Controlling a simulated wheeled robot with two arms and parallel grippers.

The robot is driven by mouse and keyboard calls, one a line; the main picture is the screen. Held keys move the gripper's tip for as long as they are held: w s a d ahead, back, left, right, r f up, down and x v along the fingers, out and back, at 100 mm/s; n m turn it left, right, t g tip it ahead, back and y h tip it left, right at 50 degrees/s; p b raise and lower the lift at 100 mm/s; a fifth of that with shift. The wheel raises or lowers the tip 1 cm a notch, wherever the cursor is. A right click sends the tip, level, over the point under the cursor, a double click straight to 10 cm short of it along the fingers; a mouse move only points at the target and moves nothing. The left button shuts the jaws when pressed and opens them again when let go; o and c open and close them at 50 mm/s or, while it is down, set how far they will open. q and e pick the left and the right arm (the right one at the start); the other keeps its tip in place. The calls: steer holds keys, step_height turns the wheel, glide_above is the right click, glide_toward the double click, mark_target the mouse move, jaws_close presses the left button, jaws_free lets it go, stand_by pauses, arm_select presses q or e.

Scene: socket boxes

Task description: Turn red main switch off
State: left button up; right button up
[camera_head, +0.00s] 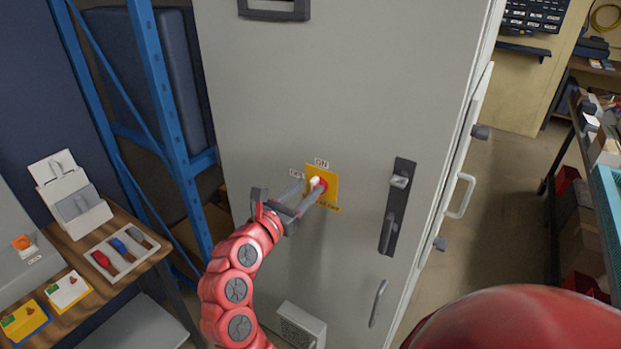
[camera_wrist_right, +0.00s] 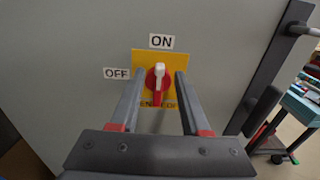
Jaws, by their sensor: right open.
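The red main switch (camera_head: 320,184) sits on a yellow plate (camera_head: 333,172) on the grey cabinet door. In the wrist view the red switch (camera_wrist_right: 152,82) has a white-tipped handle (camera_wrist_right: 160,70) standing upright, pointing at the ON label (camera_wrist_right: 161,41). The OFF label (camera_wrist_right: 116,73) is to its left. My right gripper (camera_head: 311,189) is open in front of the plate. In the wrist view its two fingers (camera_wrist_right: 158,80) lie left and right of the switch, with a gap on each side. Whether the tips touch the plate cannot be told. My left gripper is not in view.
The grey cabinet (camera_head: 260,100) has a black door latch (camera_head: 391,220) right of the switch and a small grey box (camera_head: 301,325) low down. A blue rack (camera_head: 160,90) and a wooden bench (camera_head: 130,262) with tools stand at the left. Open floor (camera_head: 500,200) lies to the right.

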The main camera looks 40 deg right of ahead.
steer(key=shift+x, duration=1.15)
jaws_close()
